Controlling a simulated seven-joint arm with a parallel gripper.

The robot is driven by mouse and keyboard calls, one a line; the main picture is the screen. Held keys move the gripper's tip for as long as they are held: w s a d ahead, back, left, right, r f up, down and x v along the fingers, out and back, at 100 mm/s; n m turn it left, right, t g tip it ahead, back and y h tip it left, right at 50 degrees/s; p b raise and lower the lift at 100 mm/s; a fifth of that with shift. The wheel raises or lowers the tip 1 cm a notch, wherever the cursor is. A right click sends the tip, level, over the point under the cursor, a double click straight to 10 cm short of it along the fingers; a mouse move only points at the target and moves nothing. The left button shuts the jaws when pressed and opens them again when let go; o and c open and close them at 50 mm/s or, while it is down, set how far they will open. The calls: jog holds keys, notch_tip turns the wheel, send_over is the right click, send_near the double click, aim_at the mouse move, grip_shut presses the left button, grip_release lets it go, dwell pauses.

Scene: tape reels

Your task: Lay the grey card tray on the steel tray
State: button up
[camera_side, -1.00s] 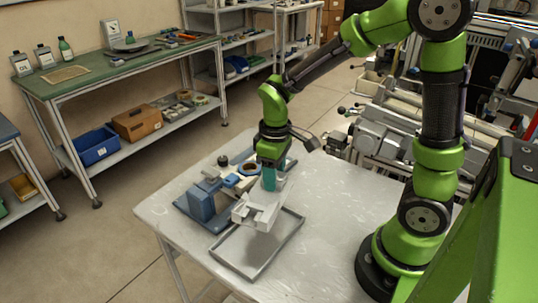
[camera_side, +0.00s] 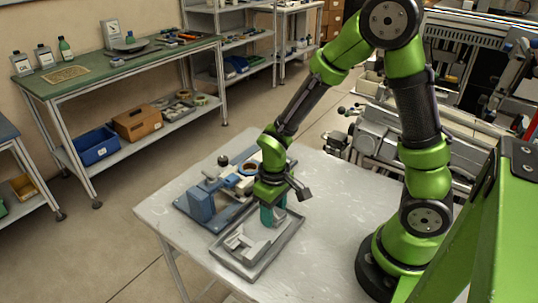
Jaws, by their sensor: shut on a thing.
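The grey card tray (camera_side: 246,243) is a light grey piece with raised parts. It is over or in the steel tray (camera_side: 254,273), within its rim as seen from here. I cannot tell whether it touches the steel tray's floor. My gripper (camera_side: 268,222) points down with teal fingers and is shut on the card tray at its back right part. The fingertips are partly hidden.
A blue fixture (camera_side: 201,204) with a black knob stands on the table just behind and left of the steel tray. The table (camera_side: 345,190) is clear to the right. A green-topped bench (camera_side: 120,65) stands against the wall.

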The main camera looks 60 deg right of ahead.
jog(key=shift+f, duration=0.15)
jog(key=o, duration=0.9)
jog(key=s+r+m+t+y, duration=0.1)
jog(key=s+r+m+t, duration=0.1)
jog(key=r, duration=0.9)
jog(key=s+r+m+t+y, duration=0.1)
jog(key=s+r+t, duration=0.3)
jog(key=r, duration=0.8)
jog(key=shift+s+a+r+m+t, duration=0.15)
jog(key=shift+s+a+m+t, duration=0.1)
jog(key=shift+m+t, duration=0.25)
jog(key=shift+w, duration=0.1)
